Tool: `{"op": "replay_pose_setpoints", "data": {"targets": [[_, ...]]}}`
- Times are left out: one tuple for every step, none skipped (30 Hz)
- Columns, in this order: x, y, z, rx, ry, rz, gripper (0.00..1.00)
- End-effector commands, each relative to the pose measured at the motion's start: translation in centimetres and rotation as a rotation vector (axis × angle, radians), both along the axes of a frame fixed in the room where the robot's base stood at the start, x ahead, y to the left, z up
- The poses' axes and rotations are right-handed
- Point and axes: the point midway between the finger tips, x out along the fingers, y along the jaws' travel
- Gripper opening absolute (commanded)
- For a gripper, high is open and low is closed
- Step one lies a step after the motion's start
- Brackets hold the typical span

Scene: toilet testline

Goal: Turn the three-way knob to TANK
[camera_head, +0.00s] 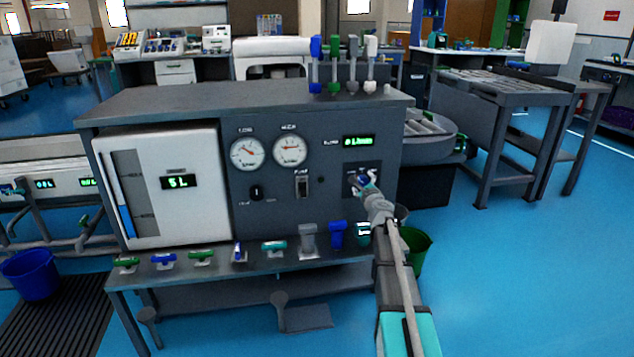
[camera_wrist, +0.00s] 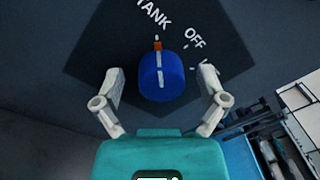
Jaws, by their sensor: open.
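The blue three-way knob (camera_wrist: 162,76) sits on a dark square plate (camera_wrist: 110,45) on the panel front. It has a white line and an orange tip, which points up toward the tick by the word TANK. The word OFF is to its right, and a third label is partly hidden at the right finger. My gripper (camera_wrist: 162,83) is open, with one finger on each side of the knob and a visible gap on both sides. In the head view my gripper (camera_head: 370,192) reaches the knob plate (camera_head: 349,178) from the lower right and covers part of it.
The panel has two gauges (camera_head: 269,152), a pump switch (camera_head: 302,186), a small black knob (camera_head: 256,193) and a white tank (camera_head: 160,190) reading 5 L. Several valves (camera_head: 273,248) line the shelf below. A green bucket (camera_head: 415,247) stands behind my arm. Floor at right is clear.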

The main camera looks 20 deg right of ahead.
Motion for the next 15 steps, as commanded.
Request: {"op": "replay_pose_setpoints", "data": {"targets": [[0.00,0.00,0.04,0.028,-0.003,0.000,0.92],[0.01,0.00,0.06,0.044,-0.004,0.000,0.92],[0.01,-0.01,0.06,0.068,-0.005,0.001,0.92],[0.00,-0.01,0.07,0.086,-0.006,0.000,0.92],[0.01,-0.01,0.07,0.103,-0.008,0.000,0.92],[-0.01,-0.02,0.09,0.127,-0.010,0.000,0.92],[0.00,-0.03,0.09,0.145,-0.012,0.001,0.92],[0.00,-0.03,0.09,0.162,-0.013,0.001,0.92],[0.00,-0.03,0.11,0.185,-0.015,0.000,0.92],[0.00,-0.05,0.11,0.202,-0.016,0.000,0.92],[0.00,-0.05,0.12,0.219,-0.018,0.000,0.92],[0.00,-0.06,0.12,0.240,-0.019,0.000,0.92],[0.00,-0.07,0.13,0.257,-0.021,0.000,0.92],[0.00,-0.07,0.13,0.275,-0.022,0.000,0.92],[0.00,-0.07,0.14,0.297,-0.024,0.000,0.92]]}}
